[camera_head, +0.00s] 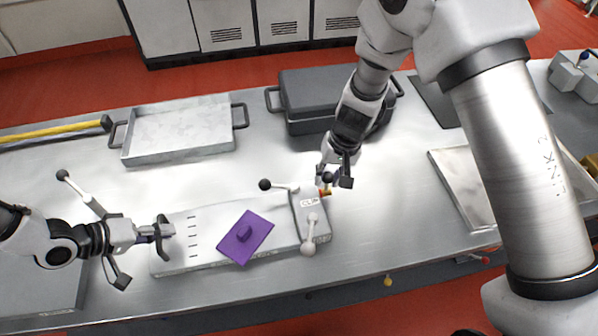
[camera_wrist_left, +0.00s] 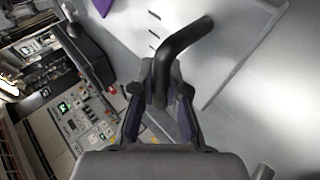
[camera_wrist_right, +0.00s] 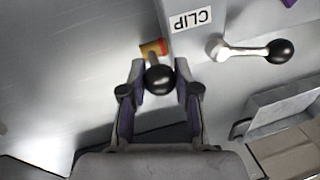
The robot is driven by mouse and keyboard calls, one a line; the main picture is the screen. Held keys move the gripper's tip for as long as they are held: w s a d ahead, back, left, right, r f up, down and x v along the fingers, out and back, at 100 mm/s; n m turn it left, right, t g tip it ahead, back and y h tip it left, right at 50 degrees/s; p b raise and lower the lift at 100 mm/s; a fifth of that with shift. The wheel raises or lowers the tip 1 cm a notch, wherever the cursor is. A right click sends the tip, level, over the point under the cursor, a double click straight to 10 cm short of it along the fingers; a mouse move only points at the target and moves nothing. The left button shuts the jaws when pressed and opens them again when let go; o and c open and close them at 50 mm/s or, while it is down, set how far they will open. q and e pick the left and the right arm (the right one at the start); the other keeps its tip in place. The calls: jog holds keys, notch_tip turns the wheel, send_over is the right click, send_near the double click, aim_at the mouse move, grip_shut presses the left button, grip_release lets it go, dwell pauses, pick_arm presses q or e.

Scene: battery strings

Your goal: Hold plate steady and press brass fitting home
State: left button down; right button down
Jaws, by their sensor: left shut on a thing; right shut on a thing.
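The plate (camera_head: 210,225) is a long pale grey slab with short dark marks, lying flat on the steel bench. My left gripper (camera_head: 162,232) is shut on the dark bent handle (camera_wrist_left: 185,40) at the plate's left end. The brass fitting (camera_wrist_right: 153,49), with a red band, sits against the side of the grey block labelled CLIP (camera_head: 311,222) at the plate's right end. It is small in the head view (camera_head: 325,193). My right gripper (camera_wrist_right: 160,88) is shut on the black ball knob (camera_wrist_right: 160,80) of the fitting. The knob hides part of the fitting, so its depth cannot be told.
Ball-ended levers (camera_head: 311,235) stick out from the CLIP block. A shallow metal tray (camera_head: 180,132) and a dark lidded case (camera_head: 305,95) stand behind. Bare bench lies right of the block.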

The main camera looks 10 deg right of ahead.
pick_arm(q)
jog(key=shift+f, duration=0.15)
pick_arm(e)
jog(key=c, duration=0.8)
grip_release()
jog(key=shift+f, duration=0.15)
pick_arm(q)
jog(key=c, duration=1.1)
grip_release()
jog(key=shift+w, duration=0.15)
pick_arm(e)
jog(key=r, duration=0.4)
jog(key=d+r, duration=0.1)
jog(key=r, duration=0.3)
jog(key=d+r, duration=0.1)
jog(key=r, duration=0.2)
jog(key=shift+s+d+r, duration=0.1)
jog(key=shift+d+r, duration=0.05)
jog(key=shift+r, duration=0.25)
